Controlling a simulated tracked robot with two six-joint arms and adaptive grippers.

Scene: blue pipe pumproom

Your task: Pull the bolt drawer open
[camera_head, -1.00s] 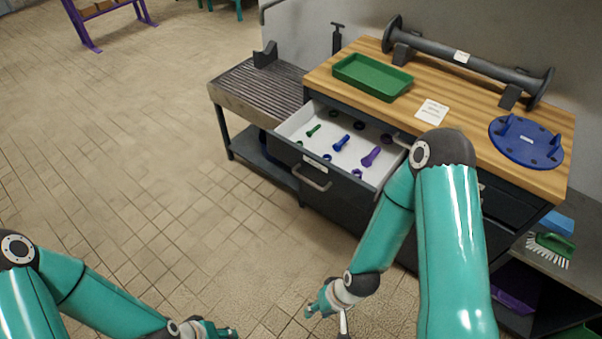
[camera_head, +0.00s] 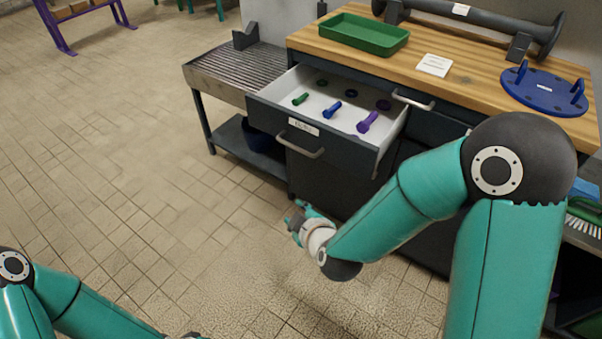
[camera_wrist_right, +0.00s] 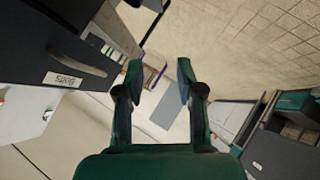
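The bolt drawer (camera_head: 348,158) stands pulled out from the workbench in the head view. It has a dark front, a white inside and a bar handle (camera_head: 300,146). Its front also shows in the right wrist view with a "Bolts" label (camera_wrist_right: 63,79). Green, blue and purple bolts and some rings lie inside. My right gripper (camera_head: 298,212) is in front of and below the drawer, apart from the handle. In the right wrist view its two fingers (camera_wrist_right: 159,76) are spread with nothing between them. My left gripper (camera_head: 192,336) is almost wholly cut off by the bottom edge.
The wooden worktop (camera_head: 455,95) holds a green tray (camera_head: 364,33), a blue flanged disc (camera_head: 545,90) and a dark pipe. A slatted metal table (camera_head: 232,72) stands left of the drawer. A brush (camera_head: 585,216) lies at the right.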

